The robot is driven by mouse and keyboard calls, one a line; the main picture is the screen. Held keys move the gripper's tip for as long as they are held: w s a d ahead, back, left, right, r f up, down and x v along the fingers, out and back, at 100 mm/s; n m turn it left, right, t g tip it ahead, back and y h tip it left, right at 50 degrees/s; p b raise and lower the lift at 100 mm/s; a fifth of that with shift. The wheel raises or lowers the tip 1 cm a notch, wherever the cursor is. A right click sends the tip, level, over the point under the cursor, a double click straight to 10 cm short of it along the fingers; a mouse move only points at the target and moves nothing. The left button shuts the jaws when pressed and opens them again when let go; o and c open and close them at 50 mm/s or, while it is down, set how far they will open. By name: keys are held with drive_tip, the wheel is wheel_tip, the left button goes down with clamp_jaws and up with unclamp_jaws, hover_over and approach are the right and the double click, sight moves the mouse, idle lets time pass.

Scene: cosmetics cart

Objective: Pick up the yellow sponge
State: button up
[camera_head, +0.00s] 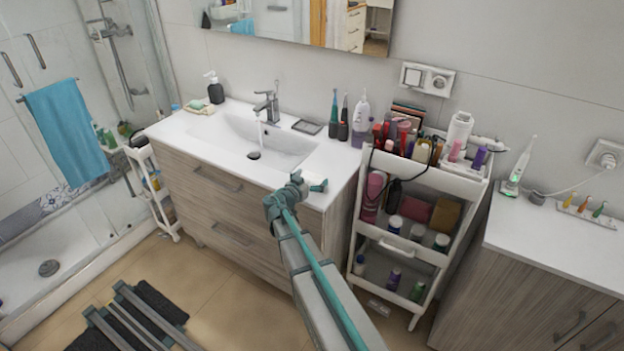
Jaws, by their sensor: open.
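A brownish-yellow block (446,215), which looks like the yellow sponge, is at the right end of the middle shelf of the white cart (407,240). It is next to a dark red block (417,209), behind several jars. My gripper (292,190) is in front of the washbasin's front edge, left of the cart and well apart from the sponge. It is open, though its fingers are small and hard to make out. I see nothing between them.
The cart's top tray is crowded with cosmetics, and a black cable (408,178) hangs over its front. The washbasin cabinet (240,195) stands left of the cart and a wooden cabinet (530,295) right. The floor in front (235,290) has free room.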

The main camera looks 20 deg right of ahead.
drive_tip(key=c, duration=0.9)
drive_tip(key=shift+o, duration=0.2)
drive_tip(key=shift+r, duration=0.2)
